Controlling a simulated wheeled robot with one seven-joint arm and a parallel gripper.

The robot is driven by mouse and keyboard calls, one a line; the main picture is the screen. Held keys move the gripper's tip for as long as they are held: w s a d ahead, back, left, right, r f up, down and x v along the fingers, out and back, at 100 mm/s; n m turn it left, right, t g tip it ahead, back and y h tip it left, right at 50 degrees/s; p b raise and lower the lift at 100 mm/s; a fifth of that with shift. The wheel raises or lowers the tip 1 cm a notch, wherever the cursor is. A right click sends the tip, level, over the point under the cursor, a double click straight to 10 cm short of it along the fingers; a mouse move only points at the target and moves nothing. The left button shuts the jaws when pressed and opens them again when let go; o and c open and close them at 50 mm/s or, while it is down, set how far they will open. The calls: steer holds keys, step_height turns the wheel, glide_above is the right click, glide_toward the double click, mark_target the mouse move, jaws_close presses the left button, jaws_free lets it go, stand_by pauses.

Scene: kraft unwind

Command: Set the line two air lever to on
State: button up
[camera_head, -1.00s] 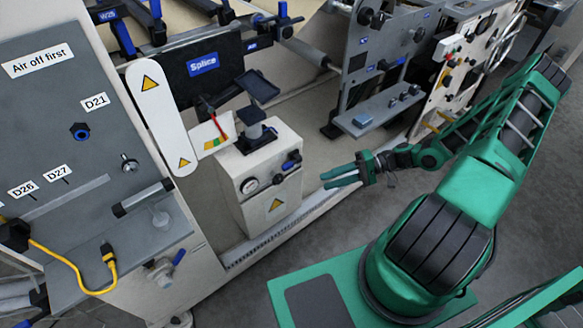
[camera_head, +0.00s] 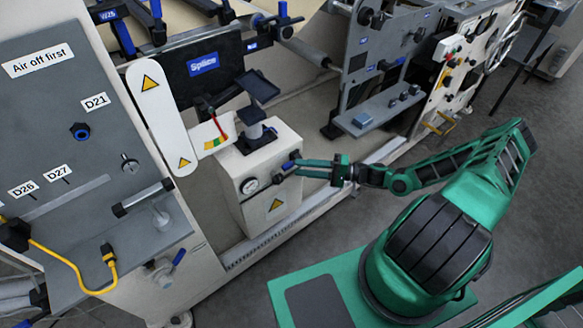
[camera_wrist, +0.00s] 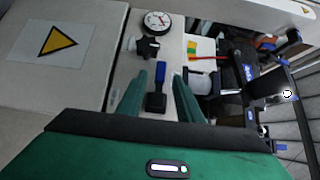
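A small lever with a blue handle (camera_wrist: 160,78) and black base sits on the pale box (camera_wrist: 85,85) in the wrist view. In the head view its blue end (camera_head: 294,156) shows on the box's right face, partly hidden by the fingers. No line label is readable on it. My gripper (camera_wrist: 160,76) is open, with one green finger on each side of the lever; whether either finger touches it I cannot tell. In the head view my gripper (camera_head: 291,168) is at the box's front right side.
A round gauge (camera_wrist: 157,23) and a black knob (camera_wrist: 147,46) sit near the lever. A post with a black plate (camera_head: 257,86) rises from the box. Another blue-handled valve (camera_head: 179,257) is at lower left.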

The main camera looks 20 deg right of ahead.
mark_target(291, 167)
steer(key=shift+x, duration=2)
jaws_close()
